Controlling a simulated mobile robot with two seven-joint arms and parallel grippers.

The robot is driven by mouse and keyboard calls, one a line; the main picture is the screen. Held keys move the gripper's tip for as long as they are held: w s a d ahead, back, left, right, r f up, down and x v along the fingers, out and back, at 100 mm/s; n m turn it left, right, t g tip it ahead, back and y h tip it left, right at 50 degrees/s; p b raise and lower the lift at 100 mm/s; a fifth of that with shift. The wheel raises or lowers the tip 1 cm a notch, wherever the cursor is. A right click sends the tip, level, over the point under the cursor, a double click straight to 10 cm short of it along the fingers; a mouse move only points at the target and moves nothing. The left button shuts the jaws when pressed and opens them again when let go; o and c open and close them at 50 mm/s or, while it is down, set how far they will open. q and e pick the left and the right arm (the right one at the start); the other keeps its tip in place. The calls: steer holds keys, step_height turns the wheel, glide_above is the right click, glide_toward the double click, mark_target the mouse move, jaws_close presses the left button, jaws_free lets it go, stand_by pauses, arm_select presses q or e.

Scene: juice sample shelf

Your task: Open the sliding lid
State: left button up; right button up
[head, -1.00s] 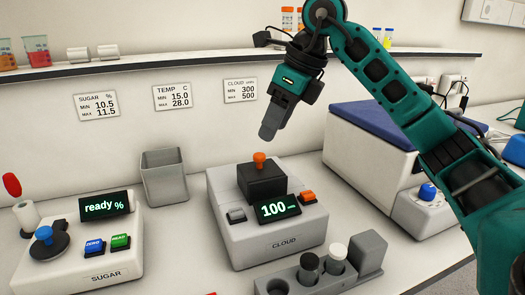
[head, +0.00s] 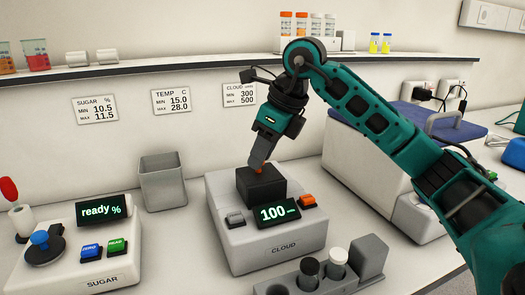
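The CLOUD instrument (head: 225,235) stands on the bench in the middle of the head view, its display reading 100. A black block (head: 262,190) with an orange knob on top (head: 259,172) sits on it. My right gripper (head: 258,160) points down at the knob, its fingertips overlapping it and hiding most of it. The fingers show edge-on, so I cannot tell whether they are shut on the knob. A white box with a blue lid (head: 405,117) and grey handle (head: 456,121) stands at the right, partly behind my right arm. My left gripper is out of view.
A grey open bin (head: 163,180) stands left of the CLOUD instrument. A grey rack (head: 315,283) with capped vials is in front. The SUGAR instrument (head: 105,268) is at the left. A shelf edge (head: 180,67) runs behind.

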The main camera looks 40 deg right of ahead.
jaws_close()
steer(key=shift+w+r+p, duration=0.15)
steer(key=shift+w+p, duration=0.15)
steer(key=shift+p, duration=0.05)
steer(key=w+p, duration=0.1)
steer(key=w, duration=0.1)
steer(key=w+d+p, duration=0.1)
steer(key=w, duration=0.1)
steer(key=w+p, duration=0.2)
steer(key=shift+w+d, duration=0.35)
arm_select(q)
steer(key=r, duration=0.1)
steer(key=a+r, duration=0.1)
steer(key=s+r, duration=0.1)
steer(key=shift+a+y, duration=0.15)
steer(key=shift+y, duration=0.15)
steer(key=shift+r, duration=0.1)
